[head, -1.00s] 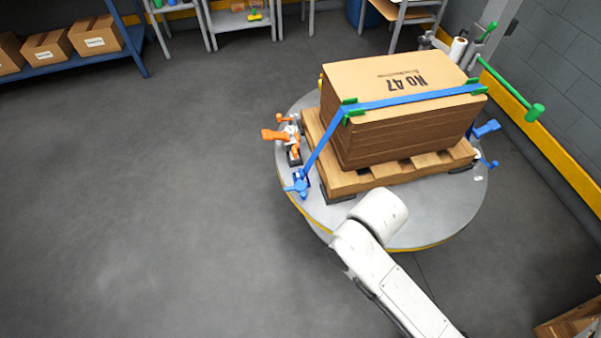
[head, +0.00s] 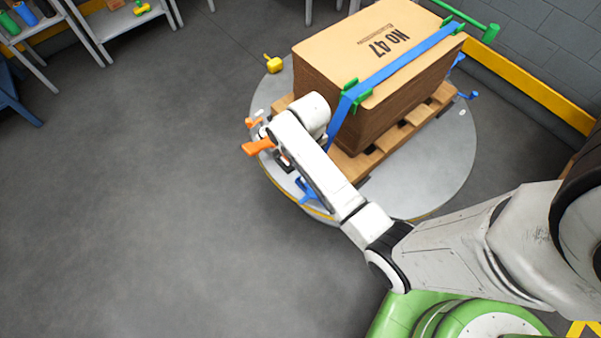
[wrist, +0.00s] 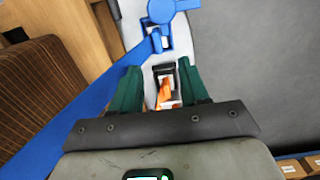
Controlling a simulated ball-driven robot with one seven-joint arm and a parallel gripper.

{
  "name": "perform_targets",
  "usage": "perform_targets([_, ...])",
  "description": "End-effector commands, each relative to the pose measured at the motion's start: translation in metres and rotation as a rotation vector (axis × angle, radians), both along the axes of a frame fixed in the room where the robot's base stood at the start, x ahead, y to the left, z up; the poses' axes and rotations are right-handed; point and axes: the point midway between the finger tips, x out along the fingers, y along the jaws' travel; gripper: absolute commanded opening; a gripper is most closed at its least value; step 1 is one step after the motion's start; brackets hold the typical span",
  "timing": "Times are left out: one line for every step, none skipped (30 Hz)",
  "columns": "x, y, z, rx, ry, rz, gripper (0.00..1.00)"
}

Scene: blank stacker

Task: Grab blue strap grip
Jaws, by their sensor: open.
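The blue strap (head: 400,67) runs over the box stack and down its left side to a blue strap grip (head: 307,189) on the turntable's near left rim, partly behind my arm. In the wrist view the blue grip (wrist: 172,14) is at the top, ahead of my fingertips and apart from them. My gripper (wrist: 160,84) is open, its dark green fingers spread and empty. An orange grip (wrist: 166,92) lies in the gap seen between the fingers. In the head view my arm hides the gripper.
The box stack (head: 365,50) stands on a wooden pallet (head: 357,165) on the round turntable (head: 430,190). An orange grip (head: 258,147) sticks out at the left rim, and a yellow one (head: 273,64) sits behind it. The floor to the left is clear.

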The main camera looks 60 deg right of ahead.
Motion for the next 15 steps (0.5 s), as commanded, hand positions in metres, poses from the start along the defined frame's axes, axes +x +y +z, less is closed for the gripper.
perform_targets([-0.001,0.000,-0.008,0.002,0.005,-0.001,0.45])
perform_targets([-0.001,0.000,-0.012,0.003,0.005,-0.001,0.45])
perform_targets([-0.001,0.000,-0.018,0.002,0.005,-0.001,0.45])
perform_targets([-0.001,0.000,-0.023,0.003,0.005,0.000,0.45])
perform_targets([-0.001,0.000,-0.028,0.001,0.005,0.000,0.45])
perform_targets([-0.001,0.000,-0.034,0.001,0.005,0.000,0.45])
perform_targets([-0.001,0.000,-0.038,0.001,0.005,0.000,0.45])
perform_targets([-0.001,0.000,-0.042,0.001,0.004,0.001,0.45])
perform_targets([-0.001,0.000,-0.046,0.001,0.004,0.001,0.45])
perform_targets([-0.001,0.000,-0.048,0.001,0.004,0.001,0.45])
perform_targets([-0.001,0.000,-0.050,0.001,0.003,0.001,0.45])
perform_targets([-0.001,0.000,-0.052,0.001,0.002,0.001,0.45])
perform_targets([-0.001,0.000,-0.054,0.001,0.002,0.001,0.45])
perform_targets([-0.001,0.000,-0.056,0.001,0.002,0.001,0.45])
perform_targets([-0.001,-0.001,-0.059,0.001,0.003,0.001,0.45])
